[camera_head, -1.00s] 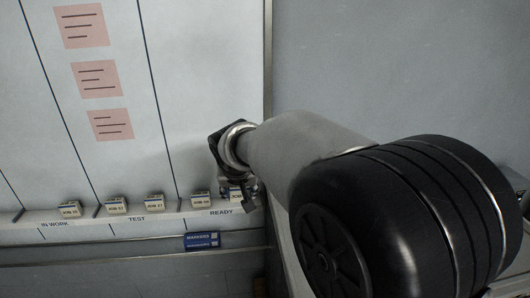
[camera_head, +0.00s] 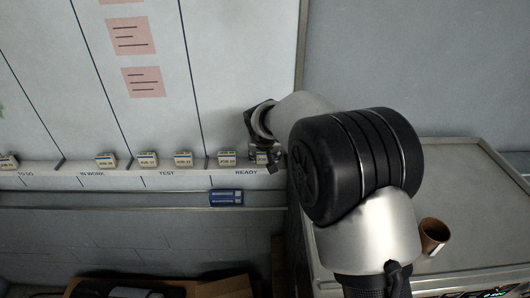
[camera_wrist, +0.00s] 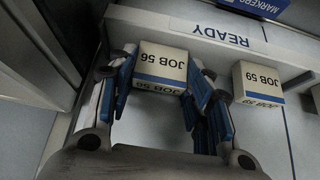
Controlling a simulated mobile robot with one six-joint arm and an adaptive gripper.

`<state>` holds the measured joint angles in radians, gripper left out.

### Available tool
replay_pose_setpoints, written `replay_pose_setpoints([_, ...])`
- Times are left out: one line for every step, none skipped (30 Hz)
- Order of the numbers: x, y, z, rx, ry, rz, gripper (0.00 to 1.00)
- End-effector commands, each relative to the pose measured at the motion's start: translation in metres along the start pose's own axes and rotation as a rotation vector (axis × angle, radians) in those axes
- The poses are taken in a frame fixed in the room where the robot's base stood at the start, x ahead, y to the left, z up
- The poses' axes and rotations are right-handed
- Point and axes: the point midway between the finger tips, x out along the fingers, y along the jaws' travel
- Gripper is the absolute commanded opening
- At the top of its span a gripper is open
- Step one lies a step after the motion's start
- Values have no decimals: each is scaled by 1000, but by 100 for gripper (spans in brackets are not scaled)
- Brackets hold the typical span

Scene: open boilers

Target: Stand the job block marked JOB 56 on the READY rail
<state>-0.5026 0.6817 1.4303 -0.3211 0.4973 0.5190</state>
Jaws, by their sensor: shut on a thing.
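The cream block marked JOB 56 (camera_wrist: 160,68) with a blue stripe is between the blue-padded fingers of my gripper (camera_wrist: 158,95) in the wrist view, where its lettering is upside down. My gripper (camera_head: 266,161) is shut on it at the right end of the READY rail (camera_head: 240,168). In the head view the JOB 56 block (camera_head: 262,157) is partly hidden by the fingers. It looks upright and level with its neighbour; I cannot tell whether its base touches the rail. The READY label on the rail's lip (camera_wrist: 225,38) shows beside it.
The JOB 59 block (camera_wrist: 258,82) stands beside the held block, with a small gap. Several more blocks, such as this one (camera_head: 183,158), stand along the ledge under TEST and IN WORK. A blue markers box (camera_head: 226,197) is below.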

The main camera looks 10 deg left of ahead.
Motion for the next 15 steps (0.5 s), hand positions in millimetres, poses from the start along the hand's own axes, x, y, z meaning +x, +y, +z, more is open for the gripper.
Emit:
replay_pose_setpoints([0, 0, 0, 0, 1, 0, 24])
replay_pose_setpoints([0, 0, 0, 0, 0, 0, 24])
replay_pose_setpoints([0, 0, 0, 0, 0, 0, 24])
replay_pose_setpoints([0, 0, 0, 0, 0, 0, 24])
replay_pose_setpoints([0, 0, 0, 0, 0, 0, 24])
replay_pose_setpoints([0, 0, 0, 0, 0, 0, 24])
replay_pose_setpoints([1, 0, 1, 0, 0, 0, 24])
replay_pose_setpoints([2, 0, 2, 0, 0, 0, 24])
replay_pose_setpoints([3, 0, 2, 0, 0, 0, 24])
replay_pose_setpoints([4, 0, 3, 0, 0, 0, 24])
replay_pose_setpoints([3, 0, 2, 0, -1, 0, 48])
replay_pose_setpoints([3, 0, 2, 0, -1, 0, 51])
replay_pose_setpoints([3, 0, 2, 0, -1, 0, 53])
replay_pose_setpoints([3, 0, 2, 0, -1, 0, 55])
replay_pose_setpoints([2, 0, 2, 0, -1, 0, 57])
